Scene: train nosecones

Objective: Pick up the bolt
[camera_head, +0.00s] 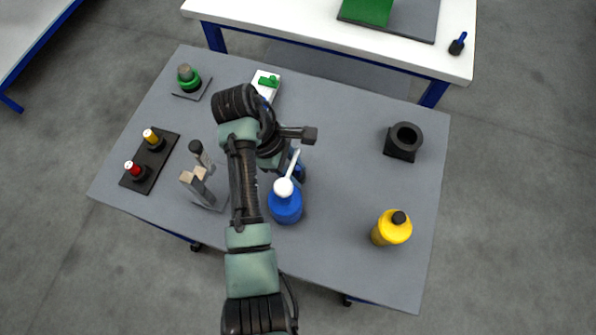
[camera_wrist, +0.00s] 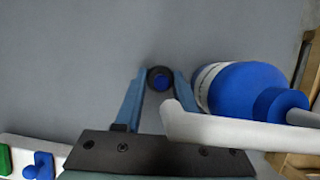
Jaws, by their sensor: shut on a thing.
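The bolt (camera_wrist: 160,80) shows in the wrist view as a small round black piece with a blue centre, seen end-on. It sits between the two blue fingers of my gripper (camera_wrist: 161,72), which are shut on it near their tips. I cannot tell whether it touches the table. In the head view my gripper (camera_head: 299,168) is low over the middle of the grey table (camera_head: 340,185), just behind the blue bottle. The bolt cannot be made out there, and my arm covers part of that area.
A blue bottle (camera_head: 285,207) with a white spout (camera_wrist: 215,130) stands close beside my gripper; the spout crosses before the right finger. A yellow bottle (camera_head: 391,230) and black holed block (camera_head: 403,145) stand right. A dark rack (camera_head: 150,165) stands left. Table between is clear.

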